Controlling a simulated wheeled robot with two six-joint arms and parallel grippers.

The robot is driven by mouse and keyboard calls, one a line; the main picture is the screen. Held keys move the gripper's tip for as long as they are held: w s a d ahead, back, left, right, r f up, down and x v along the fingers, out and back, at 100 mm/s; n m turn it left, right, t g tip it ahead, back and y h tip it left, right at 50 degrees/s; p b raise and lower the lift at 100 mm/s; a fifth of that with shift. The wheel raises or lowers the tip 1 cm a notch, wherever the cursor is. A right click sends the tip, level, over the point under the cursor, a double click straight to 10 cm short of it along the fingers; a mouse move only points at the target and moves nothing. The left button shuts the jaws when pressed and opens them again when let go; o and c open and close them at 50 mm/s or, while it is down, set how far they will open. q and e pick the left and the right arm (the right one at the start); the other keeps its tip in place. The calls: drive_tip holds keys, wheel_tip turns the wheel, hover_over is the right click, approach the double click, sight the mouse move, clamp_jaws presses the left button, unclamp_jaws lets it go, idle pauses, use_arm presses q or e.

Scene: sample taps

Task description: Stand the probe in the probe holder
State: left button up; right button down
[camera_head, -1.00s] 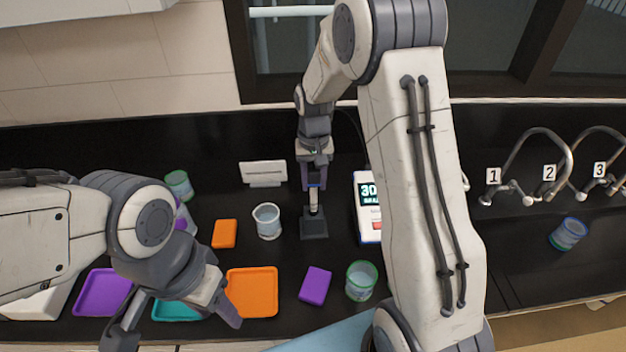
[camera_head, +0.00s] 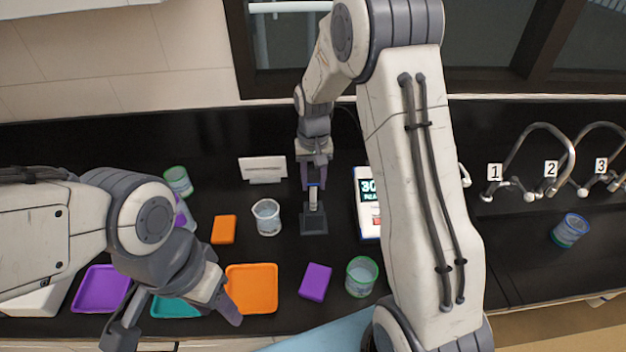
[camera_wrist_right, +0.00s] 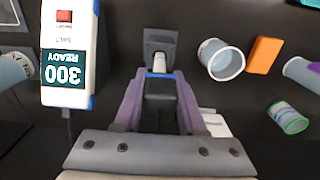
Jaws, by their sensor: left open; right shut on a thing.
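The probe (camera_head: 313,196) is upright, with a dark upper body, a blue band and a pale lower part. My right gripper (camera_head: 313,184) is shut on its upper body, which also shows between the purple-grey fingers in the right wrist view (camera_wrist_right: 160,92). The dark probe holder (camera_head: 314,224) stands on the counter directly below, and the probe's lower end meets it. The holder is beyond the fingertips in the wrist view (camera_wrist_right: 160,38). How deep the probe sits is hidden. My left gripper (camera_head: 178,320) is open and empty near the front edge, over the trays.
A meter reading 300 (camera_wrist_right: 65,60) stands close right of the holder in the head view, partly behind my right arm. A beaker (camera_head: 267,218) stands close left. A white card stand (camera_head: 263,169) is behind. An orange tray (camera_head: 252,290) and purple block (camera_head: 315,282) lie in front.

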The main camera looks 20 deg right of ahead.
sight(314, 197)
drive_tip(key=shift+f+b, duration=1.95)
drive_tip(key=shift+f, duration=1.15)
unclamp_jaws()
drive_tip(key=shift+r, duration=0.1)
drive_tip(key=shift+r+p, duration=3)
drive_tip(key=shift+r, duration=0.5)
